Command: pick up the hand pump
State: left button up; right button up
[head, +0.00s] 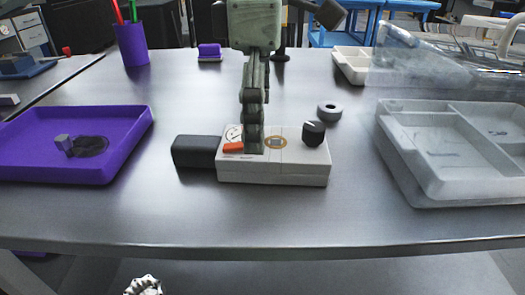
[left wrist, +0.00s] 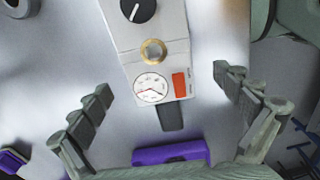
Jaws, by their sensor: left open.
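The hand pump looks to be the white box (head: 300,167) with a round gauge, an orange patch, a brass ring, a black knob and a dark block (head: 194,151) at its left end. It lies on the grey table in the middle of the head view. The left wrist view shows its white body (left wrist: 160,25) from above. My left gripper (head: 254,147) comes down over its gauge end. In the left wrist view the open fingers (left wrist: 163,84) stand on either side of the pump, with gaps and nothing held.
A purple tray (head: 125,150) with small dark parts lies left. A grey divided tray (head: 405,170) lies right. A grey ring (head: 329,112) sits just behind the pump. A purple pen cup (head: 131,45) and white bin (head: 350,65) stand farther back. The table front is clear.

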pick_arm(q)
notch_tip(320, 180, down, 4)
jog(key=shift+w+a+f, duration=0.1)
jog(key=shift+c, duration=0.6)
jog(key=c, duration=1.5)
